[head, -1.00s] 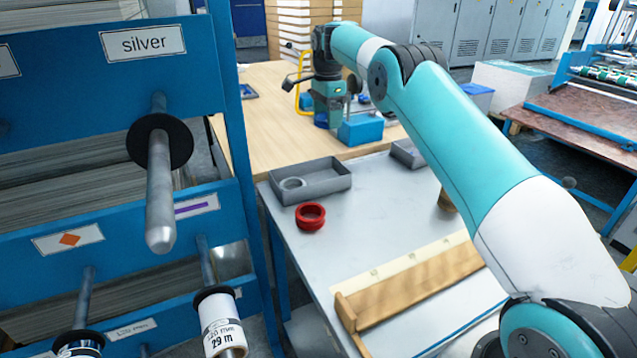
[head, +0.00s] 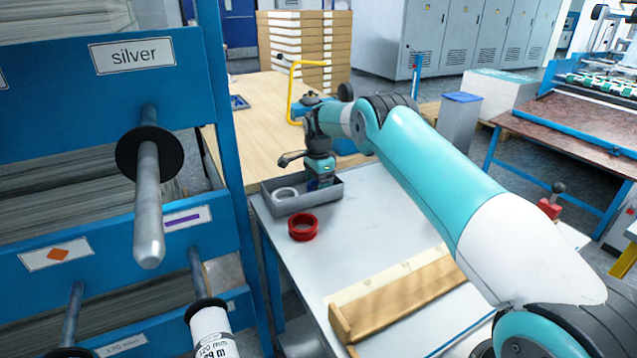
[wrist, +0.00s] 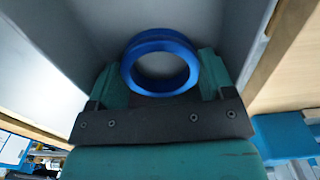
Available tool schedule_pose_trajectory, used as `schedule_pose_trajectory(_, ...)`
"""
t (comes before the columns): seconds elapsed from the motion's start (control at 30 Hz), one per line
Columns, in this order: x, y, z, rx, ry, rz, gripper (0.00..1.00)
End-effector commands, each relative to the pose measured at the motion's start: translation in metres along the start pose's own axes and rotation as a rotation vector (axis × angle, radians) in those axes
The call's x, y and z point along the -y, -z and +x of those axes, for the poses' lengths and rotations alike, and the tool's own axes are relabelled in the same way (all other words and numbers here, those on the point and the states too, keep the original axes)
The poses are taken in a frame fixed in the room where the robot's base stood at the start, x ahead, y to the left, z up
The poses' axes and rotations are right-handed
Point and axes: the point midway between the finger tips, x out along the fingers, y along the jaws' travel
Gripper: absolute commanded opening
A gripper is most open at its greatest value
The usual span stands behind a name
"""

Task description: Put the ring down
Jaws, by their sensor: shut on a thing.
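My gripper (head: 321,180) points down at the right part of a grey open tray (head: 292,207) on the bench. In the wrist view, its fingers (wrist: 160,72) are shut on a blue ring (wrist: 160,41), one on each side. The grey tray floor and walls (wrist: 235,30) show behind the ring. A pale grey ring (head: 285,194) lies in the left part of the tray. I cannot tell whether the blue ring touches the tray floor; the head view mostly hides it.
A red ring (head: 303,227) stands on the bench (head: 372,230) just in front of the tray. A wooden rail (head: 400,300) lies nearer. A blue rack with a silver label (head: 131,55) and spindles fills the left. The bench middle is clear.

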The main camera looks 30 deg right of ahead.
Motion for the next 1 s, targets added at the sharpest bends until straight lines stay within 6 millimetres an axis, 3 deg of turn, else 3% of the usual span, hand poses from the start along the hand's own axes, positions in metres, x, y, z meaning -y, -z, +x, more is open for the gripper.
schedule_pose_trajectory(0.3, 0.000, 0.000, 0.003, 0.000, 0.002, 0.000, 0.50)
schedule_pose_trajectory(0.33, 0.000, 0.000, 0.002, 0.000, 0.002, 0.000, 0.82)
schedule_pose_trajectory(0.37, 0.000, 0.000, 0.002, 0.000, 0.002, 0.000, 0.86)
schedule_pose_trajectory(0.73, 0.001, 0.000, -0.006, 0.000, 0.003, 0.000, 0.86)
schedule_pose_trajectory(1.0, 0.001, 0.000, -0.059, -0.001, 0.007, 0.000, 0.86)
